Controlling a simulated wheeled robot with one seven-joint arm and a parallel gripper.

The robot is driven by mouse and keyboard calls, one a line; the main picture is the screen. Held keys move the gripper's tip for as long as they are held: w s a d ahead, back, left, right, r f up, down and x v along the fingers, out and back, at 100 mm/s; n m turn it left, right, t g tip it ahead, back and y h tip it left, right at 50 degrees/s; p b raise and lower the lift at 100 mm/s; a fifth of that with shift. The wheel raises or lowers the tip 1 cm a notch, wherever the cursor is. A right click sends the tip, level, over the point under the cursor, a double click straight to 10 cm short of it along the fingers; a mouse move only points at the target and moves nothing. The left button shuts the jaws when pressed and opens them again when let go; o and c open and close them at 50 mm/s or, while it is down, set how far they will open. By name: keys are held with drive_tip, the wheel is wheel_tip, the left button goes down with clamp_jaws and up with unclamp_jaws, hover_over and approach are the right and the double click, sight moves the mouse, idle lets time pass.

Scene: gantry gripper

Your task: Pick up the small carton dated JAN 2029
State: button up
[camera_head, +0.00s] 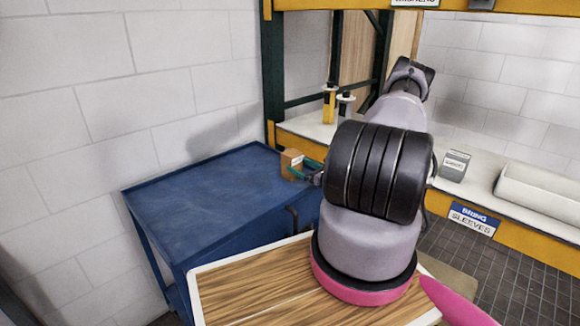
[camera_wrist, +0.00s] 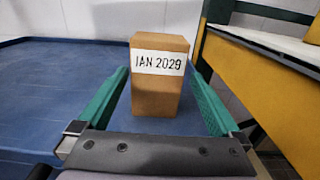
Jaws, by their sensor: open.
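The small brown carton (camera_wrist: 158,95) stands upright on the blue table in the wrist view. Its white label faces me and reads JAN 2029. It also shows in the head view (camera_head: 290,163), near the table's right back corner. My gripper (camera_wrist: 160,92) is open, with one green finger on each side of the carton and a gap visible at least near the finger bases. In the head view my gripper (camera_head: 302,168) is at the carton, partly hidden by my arm.
The blue table (camera_head: 205,195) is otherwise bare. A yellow-edged shelf (camera_wrist: 262,95) stands close on the right. It holds yellow and dark bottles (camera_head: 329,103), a grey box (camera_head: 454,165) and a white bin (camera_head: 540,198). A block wall (camera_head: 120,90) is behind at left.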

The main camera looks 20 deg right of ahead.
sight(286, 158)
drive_tip(key=x, duration=0.2)
drive_tip(key=shift+w+a, duration=0.1)
drive_tip(key=shift+w, duration=0.15)
drive_tip(key=x, duration=0.5)
drive_tip(key=shift+a+r, duration=0.15)
drive_tip(key=shift+r, duration=0.05)
drive_tip(key=c, duration=1.5)
drive_tip(key=shift+r, duration=0.1)
